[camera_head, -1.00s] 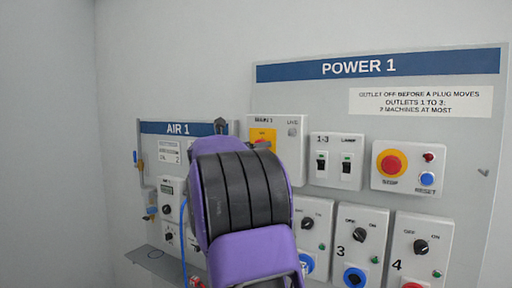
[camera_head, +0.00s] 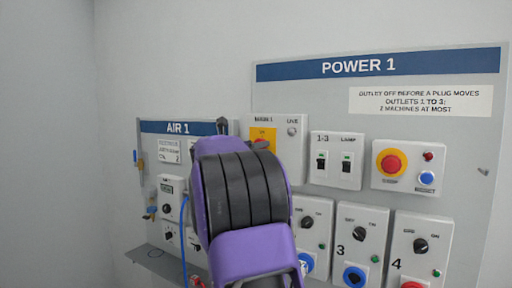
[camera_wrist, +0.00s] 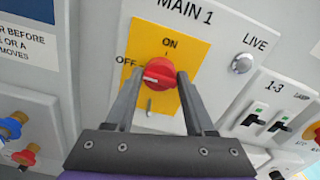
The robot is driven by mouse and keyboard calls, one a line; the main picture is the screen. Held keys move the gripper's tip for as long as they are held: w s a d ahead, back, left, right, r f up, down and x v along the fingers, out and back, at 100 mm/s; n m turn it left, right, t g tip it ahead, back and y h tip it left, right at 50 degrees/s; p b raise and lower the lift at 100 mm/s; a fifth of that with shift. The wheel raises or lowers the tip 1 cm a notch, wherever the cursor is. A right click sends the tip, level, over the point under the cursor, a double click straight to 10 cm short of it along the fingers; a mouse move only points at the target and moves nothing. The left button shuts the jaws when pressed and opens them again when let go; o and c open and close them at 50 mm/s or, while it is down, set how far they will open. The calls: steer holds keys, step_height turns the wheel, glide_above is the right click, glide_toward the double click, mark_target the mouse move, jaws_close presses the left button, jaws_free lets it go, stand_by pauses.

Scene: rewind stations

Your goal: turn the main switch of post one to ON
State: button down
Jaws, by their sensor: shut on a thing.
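The main switch is a red knob (camera_wrist: 158,73) on a yellow plate (camera_wrist: 185,48) under the label MAIN 1. ON is printed above the knob and OFF to its left. A pale mark on the knob lies toward the left, on the OFF side. My gripper (camera_wrist: 158,80) is shut on the knob, one finger on each side. In the head view my arm covers most of the knob, and a bit of the yellow plate (camera_head: 262,132) shows above it. The LIVE lamp (camera_wrist: 242,63) right of the plate looks grey and unlit.
The 1-3 switch box (camera_head: 336,160) with two rocker switches sits right of the main switch. A red stop button (camera_head: 391,163) and several outlet boxes with dials are farther right and below. The AIR 1 panel (camera_head: 178,128) is on the left, with a blue hose hanging by it.

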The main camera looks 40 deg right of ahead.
steer(key=m+b, duration=0.2)
steer(key=m, duration=0.1)
steer(key=shift+f+m, duration=0.15)
steer(key=shift+m, duration=0.25)
steer(key=m+b, duration=0.2)
steer(key=m, duration=0.2)
steer(key=shift+m, duration=0.3)
steer(key=m, duration=0.4)
steer(key=shift+m, duration=2.7)
steer(key=shift+c, duration=1.5)
jaws_free()
